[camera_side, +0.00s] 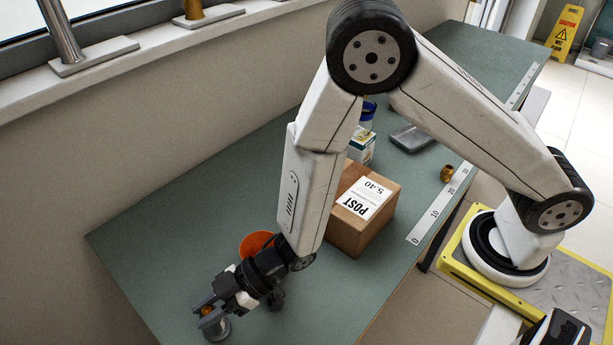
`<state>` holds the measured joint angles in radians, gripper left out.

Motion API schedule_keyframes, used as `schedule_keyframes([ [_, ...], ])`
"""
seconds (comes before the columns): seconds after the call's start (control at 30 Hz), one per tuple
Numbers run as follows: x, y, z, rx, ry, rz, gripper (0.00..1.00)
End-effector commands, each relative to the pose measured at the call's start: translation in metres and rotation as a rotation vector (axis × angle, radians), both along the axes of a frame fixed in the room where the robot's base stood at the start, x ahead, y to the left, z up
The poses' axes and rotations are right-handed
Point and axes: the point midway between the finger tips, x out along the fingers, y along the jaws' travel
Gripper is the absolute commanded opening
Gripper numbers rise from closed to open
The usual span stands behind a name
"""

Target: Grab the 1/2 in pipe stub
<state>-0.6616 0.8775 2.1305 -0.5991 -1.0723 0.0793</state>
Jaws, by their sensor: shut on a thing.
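My gripper (209,315) is at the lower left, low over the green bench. It is shut on a small copper-coloured piece (207,311), which I take to be the 1/2 in pipe stub. Only a little of it shows between the fingers, and no size marking can be read. A grey round metal piece (217,330) is just below the fingers, partly hidden by them. I cannot tell whether the copper piece touches it.
An orange round thing (257,243) is behind my wrist, with a dark object beside it. A cardboard box (350,236) marked POST stands mid-bench. A small carton (361,147), grey tray (412,138) and brass fitting (446,173) are farther back. The bench's left part is clear.

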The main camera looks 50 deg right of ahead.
Motion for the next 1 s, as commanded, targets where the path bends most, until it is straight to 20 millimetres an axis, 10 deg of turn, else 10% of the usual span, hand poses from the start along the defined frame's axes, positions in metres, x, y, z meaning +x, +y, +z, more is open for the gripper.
schedule_keyframes([
  [0.47, -0.002, -0.002, 0.006, -0.011, 0.008, 0.001, 0.00],
  [1.0, 0.000, 0.000, 0.065, -0.001, -0.001, 0.000, 0.00],
])
